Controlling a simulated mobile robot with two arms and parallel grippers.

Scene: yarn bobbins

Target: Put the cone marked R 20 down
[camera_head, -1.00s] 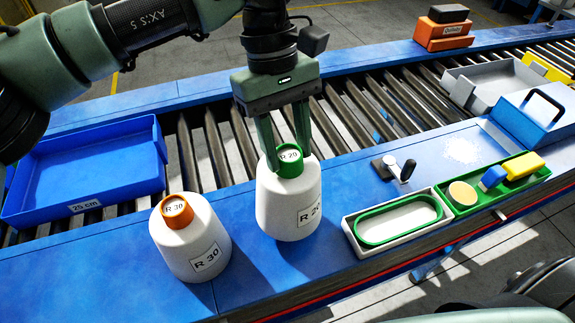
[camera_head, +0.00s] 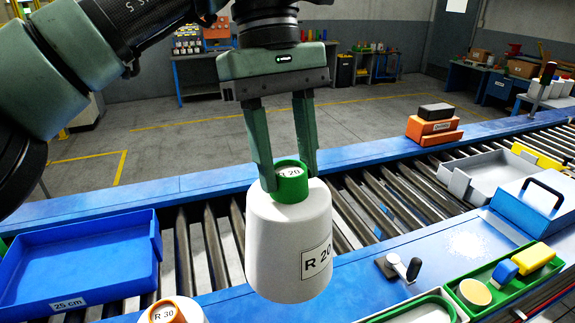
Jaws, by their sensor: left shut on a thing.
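The cone marked R 20 (camera_head: 285,250) is white with a green top (camera_head: 290,188) and a printed label on its side. My left gripper (camera_head: 285,172) is shut on its green top from above, one finger on each side. The cone hangs upright and appears to be in the air in front of the roller conveyor (camera_head: 212,250). Its underside and what lies directly below it are hidden. My right gripper is not in the picture.
An orange-topped cone marked R 30 (camera_head: 165,312) stands at the bottom edge, partly cut off. A blue tray (camera_head: 75,270) marked 25 cm is at left. A green tray (camera_head: 522,277) with small blocks and a small black-handled device (camera_head: 398,268) are at right.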

